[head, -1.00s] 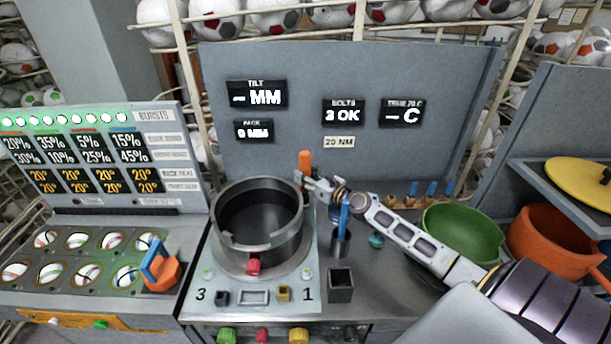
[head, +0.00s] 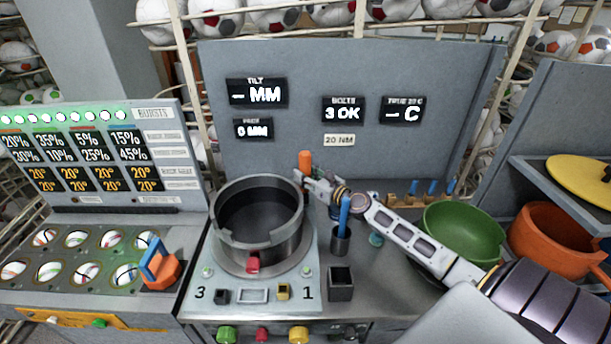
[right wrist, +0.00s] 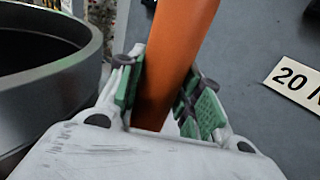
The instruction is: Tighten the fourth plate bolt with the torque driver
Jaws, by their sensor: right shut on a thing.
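The torque driver (head: 305,161) has an orange handle and stands upright at the back right of the dark round pot (head: 258,237). My right gripper (head: 311,180) is shut on it. In the right wrist view the orange handle (right wrist: 178,60) sits between the green finger pads of my right gripper (right wrist: 163,98). The base plate (head: 205,292) lies under the pot, with bolts (head: 306,271) showing at its front corners. The driver's tip and the bolt at the back right are hidden behind the pot. The bolts display (head: 343,111) reads "3 OK". My left gripper is not in view.
A blue-handled tool (head: 344,211) stands in a dark cup right of the pot. A green bowl (head: 463,232) and an orange pot (head: 550,240) lie near my right arm. An orange and blue tool (head: 160,267) stands at left. A "20 NM" label (head: 339,140) is on the back panel.

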